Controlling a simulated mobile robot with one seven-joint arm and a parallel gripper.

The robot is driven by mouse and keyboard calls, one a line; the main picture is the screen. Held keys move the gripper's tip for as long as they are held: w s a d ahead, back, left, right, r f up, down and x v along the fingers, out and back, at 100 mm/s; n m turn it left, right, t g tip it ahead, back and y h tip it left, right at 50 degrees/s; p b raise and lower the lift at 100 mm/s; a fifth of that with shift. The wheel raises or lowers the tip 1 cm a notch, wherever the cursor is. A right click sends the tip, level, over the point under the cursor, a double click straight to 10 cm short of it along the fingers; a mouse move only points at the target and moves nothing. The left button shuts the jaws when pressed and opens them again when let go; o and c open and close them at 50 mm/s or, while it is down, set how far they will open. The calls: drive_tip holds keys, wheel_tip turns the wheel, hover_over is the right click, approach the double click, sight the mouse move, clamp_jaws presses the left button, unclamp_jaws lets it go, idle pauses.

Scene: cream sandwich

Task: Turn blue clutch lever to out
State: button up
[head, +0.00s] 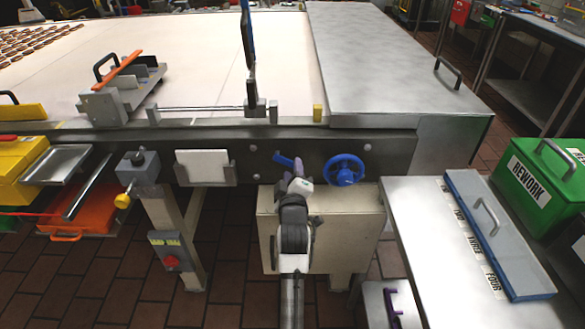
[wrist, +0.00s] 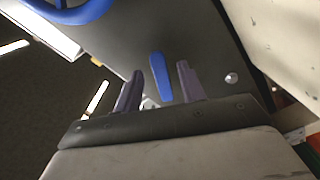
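The blue clutch lever (wrist: 160,77) shows in the wrist view as a short rounded blue handle on a dark panel. It lies in the gap between the fingers of my gripper (wrist: 157,85), nearer the right finger. The fingers are apart, and I cannot tell whether either touches the lever. In the head view the lever (head: 283,160) is a small blue piece on the dark front rail, just above and left of my gripper (head: 297,174). My gripper and wrist hide part of it. Lettering for the lever's positions is not readable in either view.
A blue handwheel (head: 344,170) is close on the right, also at the wrist view's top left (wrist: 75,10). A cream cabinet (head: 355,225) stands below the rail. A white plate (head: 202,167) is left. A steel side table (head: 440,240) stands right. A tall blue-handled lever (head: 246,35) rises above.

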drive_tip(key=shift+w, duration=0.6)
clamp_jaws()
